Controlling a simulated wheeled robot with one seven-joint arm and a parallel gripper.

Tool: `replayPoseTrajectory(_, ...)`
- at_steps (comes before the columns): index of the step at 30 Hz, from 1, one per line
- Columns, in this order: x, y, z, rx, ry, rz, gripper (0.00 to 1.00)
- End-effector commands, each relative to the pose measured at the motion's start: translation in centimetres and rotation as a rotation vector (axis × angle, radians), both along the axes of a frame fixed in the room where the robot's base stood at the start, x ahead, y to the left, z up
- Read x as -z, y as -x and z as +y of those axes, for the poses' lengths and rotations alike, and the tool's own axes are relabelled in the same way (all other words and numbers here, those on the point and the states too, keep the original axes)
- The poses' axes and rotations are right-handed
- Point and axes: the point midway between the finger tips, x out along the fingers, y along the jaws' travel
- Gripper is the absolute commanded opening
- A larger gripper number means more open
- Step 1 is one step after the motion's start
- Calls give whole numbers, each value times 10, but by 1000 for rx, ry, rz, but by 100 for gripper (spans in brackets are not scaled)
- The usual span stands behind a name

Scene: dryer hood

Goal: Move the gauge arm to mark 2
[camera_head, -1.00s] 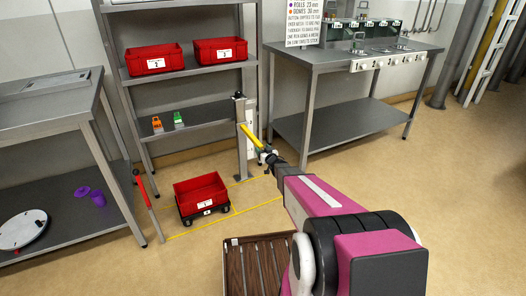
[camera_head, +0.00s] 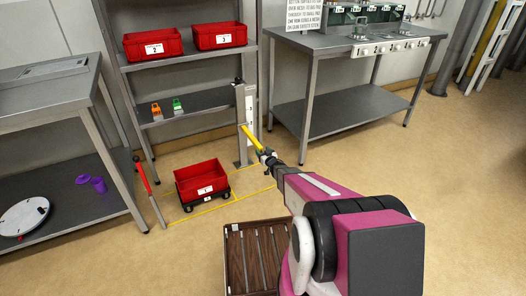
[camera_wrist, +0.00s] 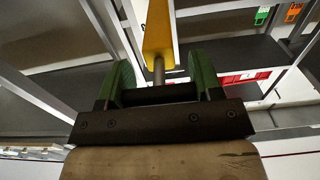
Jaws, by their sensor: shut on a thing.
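The yellow gauge arm (camera_head: 252,137) sticks out from a grey upright post with a pale marked strip (camera_head: 249,107), right of the shelf rack. The marks are too small to read. The arm slants down toward me, and its post end lies near the lower part of the strip. My gripper (camera_head: 268,157) is at the arm's near end. In the wrist view the yellow arm (camera_wrist: 158,35) runs away at top centre, with a grey rod (camera_wrist: 158,70) at its near end.
A red bin on a wheeled dolly (camera_head: 202,180) stands on the floor left of the post. A brown slatted crate (camera_head: 232,262) lies near my arm. A steel table (camera_head: 350,110) is to the right. The floor at right is clear.

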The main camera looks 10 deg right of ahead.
Motion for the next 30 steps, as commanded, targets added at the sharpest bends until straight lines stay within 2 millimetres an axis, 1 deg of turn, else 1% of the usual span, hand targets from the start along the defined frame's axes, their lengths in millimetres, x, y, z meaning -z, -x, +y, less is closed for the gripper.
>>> replayPoseTrajectory(2, 0, 0, 0, 0, 1, 1, 17)
replayPoseTrajectory(3, 0, 0, 0, 0, 1, 1, 69)
replayPoseTrajectory(4, 0, 0, 0, 0, 1, 1, 79)
replayPoseTrajectory(5, 0, 0, 0, 0, 1, 1, 85)
replayPoseTrajectory(14, -1, 1, 0, 0, 0, 0, 85)
replayPoseTrajectory(19, -1, 10, -3, 0, 0, 0, 85)
replayPoseTrajectory(23, -1, 25, -7, 1, 0, 1, 85)
replayPoseTrajectory(30, -2, 68, -22, 2, -1, 1, 85)
